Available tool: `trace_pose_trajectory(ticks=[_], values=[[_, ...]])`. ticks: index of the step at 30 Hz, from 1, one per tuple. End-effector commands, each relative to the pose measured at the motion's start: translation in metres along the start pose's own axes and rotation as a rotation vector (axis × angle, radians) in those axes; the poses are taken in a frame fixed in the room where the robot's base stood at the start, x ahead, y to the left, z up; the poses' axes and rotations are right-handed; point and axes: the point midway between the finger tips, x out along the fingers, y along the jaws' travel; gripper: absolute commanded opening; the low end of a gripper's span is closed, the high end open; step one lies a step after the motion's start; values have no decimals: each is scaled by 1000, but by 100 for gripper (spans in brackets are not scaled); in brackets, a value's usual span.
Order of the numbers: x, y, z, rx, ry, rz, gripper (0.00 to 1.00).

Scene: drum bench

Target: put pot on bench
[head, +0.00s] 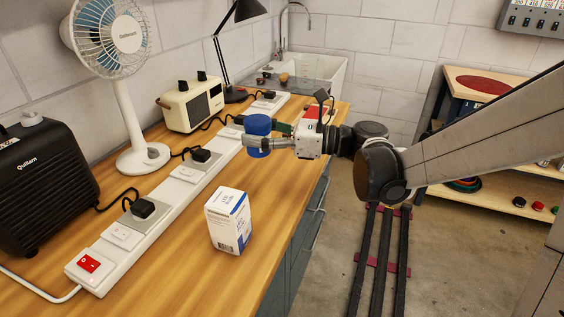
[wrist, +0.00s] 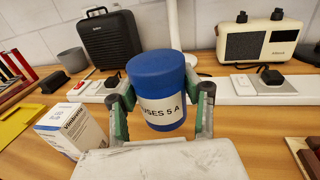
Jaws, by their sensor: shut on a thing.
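The pot is a blue cylinder (head: 258,126) with a blue lid and a white label. In the wrist view the pot (wrist: 160,95) stands roughly upright and its label reads "USES 5 A", the left part cut off by the curve. My gripper (head: 252,133) is shut on the pot, one finger on each side. The bench (head: 185,240) is a long wooden top. The pot is over the bench, near the power strip; I cannot tell whether its base touches the wood.
A white and blue box (head: 228,222) stands on the bench nearer the camera. A long white power strip (head: 165,195) with plugs runs along the bench. Behind it are a black heater (head: 40,170), a fan (head: 125,85), a cream radio (head: 190,103) and a black lamp (head: 225,55). Wood around the box is clear.

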Motion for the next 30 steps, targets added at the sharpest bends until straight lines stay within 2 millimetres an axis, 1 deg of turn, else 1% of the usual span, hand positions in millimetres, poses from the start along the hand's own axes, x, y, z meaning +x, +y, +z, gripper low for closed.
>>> trace_pose_trajectory(ticks=[1, 9, 12, 15, 18, 23, 30], values=[[-4, -10, -7, 0, 0, -3, 11], [-22, -60, -40, 0, 0, -4, 11], [-28, -77, -50, 0, -1, -5, 11], [-32, -89, -58, 0, -1, -3, 11], [-34, -96, -62, 0, -1, -4, 11], [-35, -99, -68, 0, -1, -3, 11], [-35, -99, -100, 0, -1, -3, 11]])
